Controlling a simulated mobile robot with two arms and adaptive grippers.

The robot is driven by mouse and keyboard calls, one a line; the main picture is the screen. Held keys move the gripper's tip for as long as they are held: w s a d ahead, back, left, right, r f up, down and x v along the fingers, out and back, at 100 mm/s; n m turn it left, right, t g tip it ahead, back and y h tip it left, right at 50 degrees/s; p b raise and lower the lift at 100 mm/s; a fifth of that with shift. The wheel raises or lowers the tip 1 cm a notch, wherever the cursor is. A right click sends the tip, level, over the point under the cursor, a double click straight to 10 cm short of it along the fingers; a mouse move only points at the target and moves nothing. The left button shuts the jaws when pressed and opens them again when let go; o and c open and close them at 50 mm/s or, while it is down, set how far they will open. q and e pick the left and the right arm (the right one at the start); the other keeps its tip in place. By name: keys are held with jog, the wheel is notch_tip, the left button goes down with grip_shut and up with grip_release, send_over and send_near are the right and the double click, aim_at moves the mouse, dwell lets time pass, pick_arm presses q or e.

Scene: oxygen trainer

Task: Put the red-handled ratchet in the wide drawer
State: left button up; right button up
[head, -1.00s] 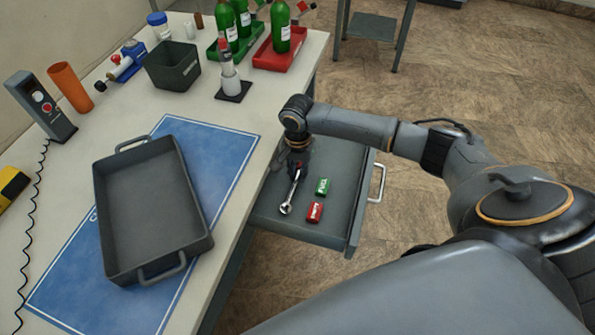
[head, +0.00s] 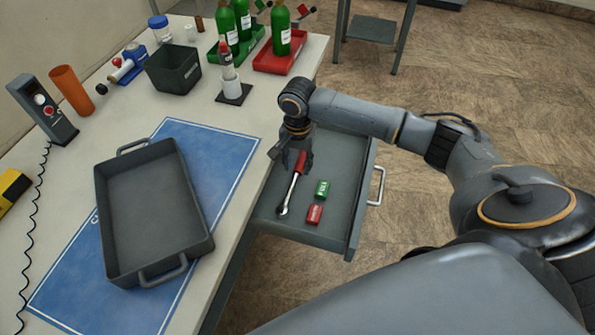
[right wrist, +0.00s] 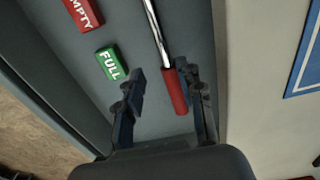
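The red-handled ratchet (head: 291,188) lies in the open drawer (head: 341,165) beside the table, its metal head toward the front of the picture. Its red handle (right wrist: 174,92) shows in the right wrist view. My right gripper (head: 292,157) is over the handle end. In the right wrist view its fingers (right wrist: 167,100) are spread wide, with the handle between them, closer to the right finger and not clamped. My left gripper is not in view.
In the drawer, a green FULL block (head: 322,188) and a red EMPTY block (head: 315,214) lie right of the ratchet. A grey tray (head: 196,205) sits on the blue mat (head: 232,150). A black bin (head: 174,72) and bottles stand at the back of the table.

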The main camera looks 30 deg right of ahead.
notch_tip(320, 180, up, 7)
jog(key=shift+s+f, duration=0.1)
jog(key=shift+f, duration=0.1)
dwell(0.5)
